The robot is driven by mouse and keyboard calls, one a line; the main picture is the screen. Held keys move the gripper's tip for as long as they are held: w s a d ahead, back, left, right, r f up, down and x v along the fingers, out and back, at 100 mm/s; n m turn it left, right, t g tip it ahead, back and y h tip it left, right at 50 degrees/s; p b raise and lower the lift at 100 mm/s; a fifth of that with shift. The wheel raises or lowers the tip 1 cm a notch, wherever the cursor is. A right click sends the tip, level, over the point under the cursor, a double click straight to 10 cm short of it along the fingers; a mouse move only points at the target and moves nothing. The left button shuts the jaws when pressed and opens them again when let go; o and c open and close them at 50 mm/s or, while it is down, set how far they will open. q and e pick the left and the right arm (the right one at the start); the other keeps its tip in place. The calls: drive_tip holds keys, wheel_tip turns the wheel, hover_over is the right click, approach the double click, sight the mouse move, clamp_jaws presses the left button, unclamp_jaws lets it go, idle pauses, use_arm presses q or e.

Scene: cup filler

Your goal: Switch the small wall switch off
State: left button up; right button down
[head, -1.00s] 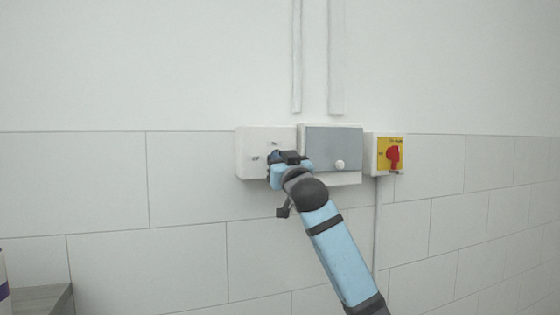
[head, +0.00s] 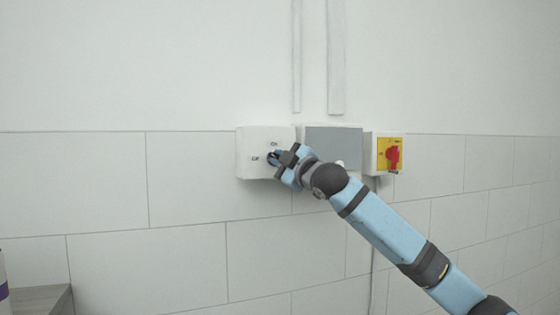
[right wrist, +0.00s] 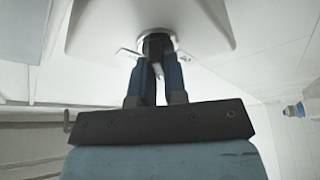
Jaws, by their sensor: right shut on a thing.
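The small wall switch is a white box (head: 250,144) on the wall with "On" and "Off" marks, left of a grey-fronted box. In the right wrist view its white body (right wrist: 105,22) fills the top middle, with a metal ring around a dark knob (right wrist: 157,38). My right gripper (head: 275,158) reaches the front of the switch from the lower right. In the right wrist view its two fingers (right wrist: 158,52) are shut on the dark knob. The fingers hide much of the knob, so its exact setting is hard to read. My left gripper is not in view.
The grey-fronted white box (head: 334,142) is beside the switch, partly behind my right arm. Further right is a yellow isolator with a red rotary knob (head: 393,156). Two vertical conduits (head: 336,60) run above. A counter edge (head: 42,298) shows at lower left.

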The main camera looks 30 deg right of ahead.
drive_tip(key=shift+d+r+n+g+y, duration=0.1)
drive_tip(key=shift+n+g+y, duration=0.35)
drive_tip(key=shift+n, duration=1.25)
drive_tip(key=shift+r+n+g+y, duration=0.1)
drive_tip(key=shift+n+g, duration=0.65)
drive_tip(key=shift+n, duration=0.95)
drive_tip(key=c, duration=1.2)
unclamp_jaws()
drive_tip(key=shift+f, duration=0.1)
drive_tip(key=shift+o, duration=0.2)
drive_tip(key=s+d+b, duration=0.1)
drive_tip(key=s+d, duration=0.1)
drive_tip(key=s, duration=1.1)
drive_tip(key=shift+s, duration=0.3)
drive_tip(key=shift+d, duration=0.1)
